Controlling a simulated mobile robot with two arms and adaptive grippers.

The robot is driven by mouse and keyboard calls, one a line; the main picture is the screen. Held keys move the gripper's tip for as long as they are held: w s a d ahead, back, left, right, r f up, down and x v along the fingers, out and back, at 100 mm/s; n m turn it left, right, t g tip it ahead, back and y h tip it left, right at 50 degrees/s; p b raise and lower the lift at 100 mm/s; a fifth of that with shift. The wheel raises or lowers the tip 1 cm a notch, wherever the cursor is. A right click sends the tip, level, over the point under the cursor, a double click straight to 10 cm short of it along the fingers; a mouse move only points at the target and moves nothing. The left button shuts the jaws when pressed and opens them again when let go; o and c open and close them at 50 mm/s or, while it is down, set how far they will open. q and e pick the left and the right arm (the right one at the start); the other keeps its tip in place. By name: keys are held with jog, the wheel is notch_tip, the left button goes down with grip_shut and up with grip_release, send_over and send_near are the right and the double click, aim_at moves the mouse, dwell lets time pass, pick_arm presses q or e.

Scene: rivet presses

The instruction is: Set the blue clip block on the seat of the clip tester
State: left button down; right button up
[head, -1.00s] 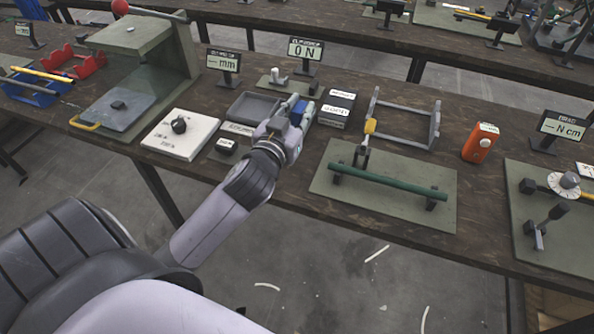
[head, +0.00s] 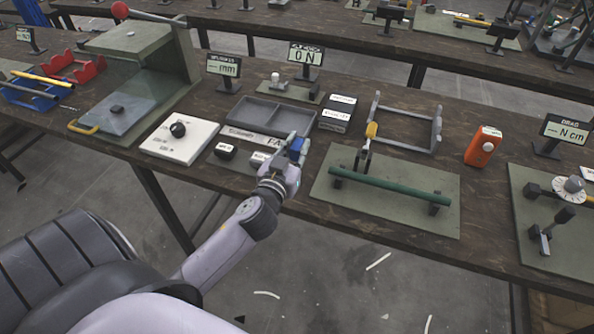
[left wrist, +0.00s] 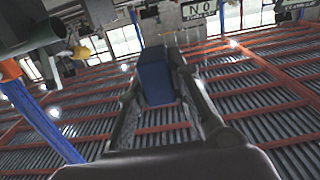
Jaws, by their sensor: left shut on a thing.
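The blue clip block (head: 297,147) is held at the fingertips of my left gripper (head: 296,152). In the left wrist view the blue block (left wrist: 155,78) stands between the two fingers (left wrist: 158,100). The small green plate with a pale knob and dark posts (head: 289,90), by the display reading 0 N (head: 305,54), looks like the clip tester. Its seat is too small to make out. My left gripper is in front of this plate, nearer the table's front edge, with the grey tray between them. My right gripper is not in view.
The grey tray (head: 271,116) looks empty. A dark box with white labels (head: 338,113) stands right of it. A white board with a black knob (head: 179,138) lies left. A green plate with a green bar (head: 388,190) and grey frame (head: 408,128) are at right.

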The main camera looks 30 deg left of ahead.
pick_arm(q)
notch_tip(320, 180, down, 8)
jog(key=shift+r+b, duration=0.15)
jog(key=shift+b, duration=0.85)
jog(key=shift+f+b, duration=0.25)
jog(key=shift+b, duration=0.05)
jog(key=c, duration=1.5)
grip_release()
jog(key=shift+r, duration=0.1)
jog(key=shift+o, duration=0.2)
jog(key=b+v, duration=0.5)
jog(key=v, duration=1.2)
jog(key=shift+d+r, duration=0.3)
jog(key=shift+r, duration=0.05)
